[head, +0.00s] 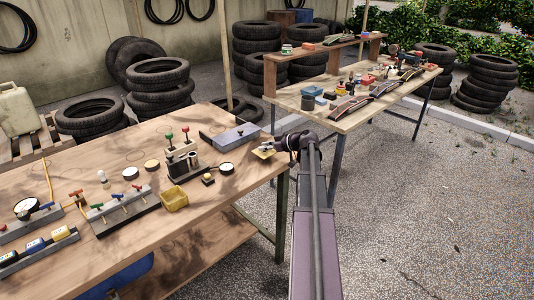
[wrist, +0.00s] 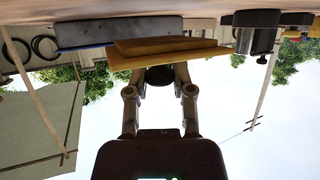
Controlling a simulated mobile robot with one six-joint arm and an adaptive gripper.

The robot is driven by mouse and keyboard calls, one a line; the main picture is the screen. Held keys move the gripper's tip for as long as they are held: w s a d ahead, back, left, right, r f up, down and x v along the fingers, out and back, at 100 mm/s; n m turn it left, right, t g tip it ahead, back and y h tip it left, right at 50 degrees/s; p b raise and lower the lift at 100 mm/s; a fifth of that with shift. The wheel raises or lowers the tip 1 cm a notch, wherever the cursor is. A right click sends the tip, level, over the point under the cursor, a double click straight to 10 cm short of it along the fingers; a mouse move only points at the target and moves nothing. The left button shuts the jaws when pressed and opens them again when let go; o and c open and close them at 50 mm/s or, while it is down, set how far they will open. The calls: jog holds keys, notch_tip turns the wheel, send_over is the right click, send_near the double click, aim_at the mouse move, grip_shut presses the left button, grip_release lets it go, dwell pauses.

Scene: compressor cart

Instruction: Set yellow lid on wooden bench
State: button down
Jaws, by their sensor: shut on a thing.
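The yellow lid (head: 264,152) is at the far right end of the near wooden bench (head: 125,250), by its edge. It also shows in the wrist view (wrist: 165,48) as a flat yellow plate with a dark knob (wrist: 160,77). My gripper (head: 288,143) reaches in from the right. In the wrist view my gripper (wrist: 160,84) is shut on the lid's knob. The bench's surface fills the top of the inverted wrist view. I cannot tell whether the lid touches the bench.
A grey box (head: 235,137) lies just left of the lid. A second bench (head: 345,122) stands behind. Bare wood shows along the near bench's front right.

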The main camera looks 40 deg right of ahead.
jog(key=shift+f+b, duration=0.85)
jog(key=shift+f, duration=0.3)
jog(key=shift+f, duration=0.2)
jog(key=shift+c, duration=2.4)
grip_release()
jog(key=shift+r, duration=0.1)
jog(key=shift+r, duration=0.15)
jog(key=shift+s+d+r+p, duration=0.2)
jog(key=shift+s+r+p, duration=0.15)
jog(key=shift+s, duration=0.1)
jog(key=p+v, duration=0.4)
jog(key=v, duration=0.7)
